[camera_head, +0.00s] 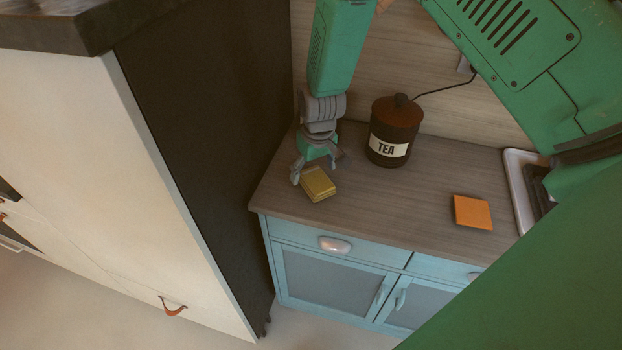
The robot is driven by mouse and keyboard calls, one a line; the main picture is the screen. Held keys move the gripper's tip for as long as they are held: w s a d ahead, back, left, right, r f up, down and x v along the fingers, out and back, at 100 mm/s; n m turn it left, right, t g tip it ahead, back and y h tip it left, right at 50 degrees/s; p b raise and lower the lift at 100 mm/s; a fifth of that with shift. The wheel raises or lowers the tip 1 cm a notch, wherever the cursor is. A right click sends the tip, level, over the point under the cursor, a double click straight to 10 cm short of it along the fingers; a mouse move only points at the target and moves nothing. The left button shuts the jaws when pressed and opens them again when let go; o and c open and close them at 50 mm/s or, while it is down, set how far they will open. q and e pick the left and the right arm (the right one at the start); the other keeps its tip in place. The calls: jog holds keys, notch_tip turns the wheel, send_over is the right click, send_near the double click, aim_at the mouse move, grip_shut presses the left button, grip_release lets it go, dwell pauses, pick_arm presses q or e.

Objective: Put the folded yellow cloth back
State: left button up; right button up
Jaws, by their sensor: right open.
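The folded yellow cloth (318,184) lies on the wooden countertop (395,215), near its left front part. My right gripper (316,168) reaches down from above, just behind the cloth. Its fingers are spread open, one close to the cloth's left back corner and the other behind its right side. I cannot tell whether a finger touches the cloth. My left gripper is not in view.
A dark tea canister (393,130) stands right of the gripper. An orange square (473,212) lies further right, near a white-rimmed sink or tray (520,190). A tall cabinet (205,120) borders the left. A blue drawer (295,236) and doors are below. The middle counter is clear.

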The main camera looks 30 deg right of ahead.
aim_at(317, 181)
jog(key=r, duration=0.6)
jog(key=shift+s+d+r, duration=0.2)
jog(key=shift+s+d, duration=0.2)
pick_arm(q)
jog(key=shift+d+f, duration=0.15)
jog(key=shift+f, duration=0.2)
pick_arm(e)
jog(key=shift+s+a+r, duration=0.1)
jog(key=shift+a+r, duration=0.2)
jog(key=shift+r, duration=0.4)
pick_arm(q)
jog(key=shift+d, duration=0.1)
pick_arm(e)
jog(key=shift+d, duration=0.15)
